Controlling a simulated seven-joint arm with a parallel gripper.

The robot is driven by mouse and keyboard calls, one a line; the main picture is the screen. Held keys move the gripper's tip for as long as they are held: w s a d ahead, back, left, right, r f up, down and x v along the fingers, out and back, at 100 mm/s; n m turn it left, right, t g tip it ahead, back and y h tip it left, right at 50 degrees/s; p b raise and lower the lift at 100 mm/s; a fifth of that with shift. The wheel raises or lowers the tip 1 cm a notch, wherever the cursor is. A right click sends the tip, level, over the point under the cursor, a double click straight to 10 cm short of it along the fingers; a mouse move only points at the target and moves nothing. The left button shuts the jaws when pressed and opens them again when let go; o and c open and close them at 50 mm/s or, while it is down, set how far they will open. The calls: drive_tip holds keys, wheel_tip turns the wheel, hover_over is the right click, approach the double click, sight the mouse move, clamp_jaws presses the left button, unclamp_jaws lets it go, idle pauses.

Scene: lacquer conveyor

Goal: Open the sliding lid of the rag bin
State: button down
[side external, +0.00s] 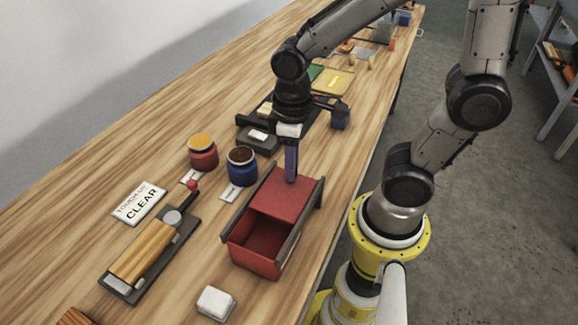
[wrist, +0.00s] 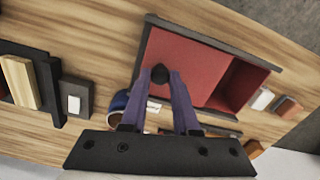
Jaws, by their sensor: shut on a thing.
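The rag bin (side external: 253,262) is a red box with dark side rails, standing on the wooden bench near its right edge. Its red sliding lid (side external: 287,199) covers the far part, and the near part is open onto a dark red inside that looks empty. In the wrist view the lid (wrist: 190,60) and the open part (wrist: 240,88) also show. My gripper (side external: 291,178) points down at the lid's far end. In the wrist view my gripper (wrist: 160,80) is shut on the lid's dark round knob (wrist: 160,72). The knob is hidden in the side view.
A red jar (side external: 203,157) and a blue jar (side external: 241,170) stand left of the bin. Dark holders (side external: 258,138) sit beyond my gripper.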

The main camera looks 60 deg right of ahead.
drive_tip(key=shift+r, duration=0.1)
drive_tip(key=c, duration=0.7)
unclamp_jaws()
drive_tip(key=shift+o, duration=0.2)
wheel_tip(320, 180, up, 14)
drive_tip(key=s+d+f+m+t, duration=0.2)
drive_tip(key=s+f+t, duration=0.1)
drive_tip(key=s+t, duration=0.2)
drive_tip(key=shift+d+f+m+t, duration=0.2)
drive_tip(key=shift+d+m+t, duration=0.1)
drive_tip(key=shift+d, duration=0.1)
